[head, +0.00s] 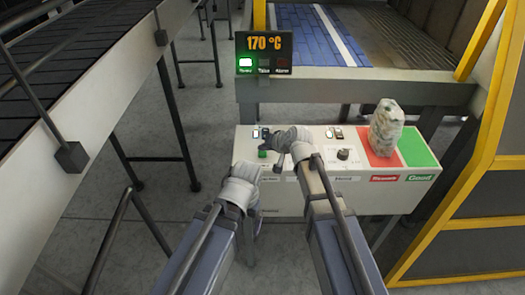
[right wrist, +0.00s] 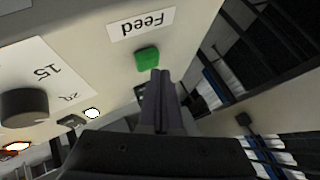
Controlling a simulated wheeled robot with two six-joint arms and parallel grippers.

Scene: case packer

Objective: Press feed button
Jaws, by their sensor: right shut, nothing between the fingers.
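The green feed button (right wrist: 147,58) sits below the white "Feed" label (right wrist: 141,23) in the right wrist view. In the head view the green button (head: 262,153) is at the left of the white control panel. My right gripper (head: 278,143) is at the panel, just right of the button. In the right wrist view its fingers (right wrist: 159,76) are closed together and empty, with tips close to the button's edge. I cannot tell whether they touch it.
A black dial (right wrist: 24,107) is beside the button; it also shows in the head view (head: 343,154). A display (head: 264,52) reads 170 °C. A conveyor is at left, a yellow frame (head: 470,150) at right.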

